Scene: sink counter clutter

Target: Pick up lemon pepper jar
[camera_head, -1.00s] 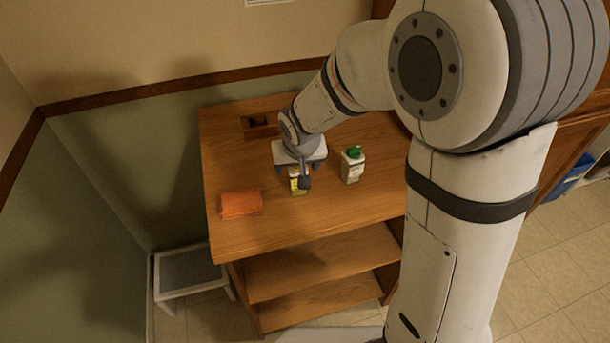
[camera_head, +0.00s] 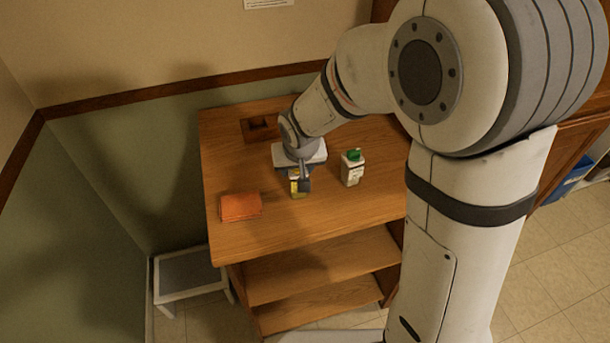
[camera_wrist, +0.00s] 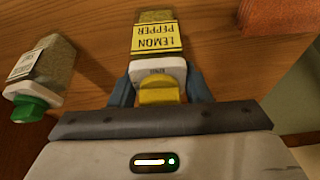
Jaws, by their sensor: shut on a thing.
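The lemon pepper jar (camera_wrist: 157,36) has a yellow label reading "LEMON PEPPER", a pale collar and a yellow cap. In the wrist view it is between the two blue-grey fingers of my gripper (camera_wrist: 159,84), which are shut on it near the cap end. In the head view my gripper (camera_head: 302,181) points down at the counter, and the jar (camera_head: 295,186) shows partly behind a finger. I cannot tell whether the jar's base touches the counter.
A green-capped jar (camera_head: 352,168) stands to the right of my gripper; it also shows in the wrist view (camera_wrist: 42,78). A dark recess (camera_head: 259,125) is at the back. The front of the counter is clear.

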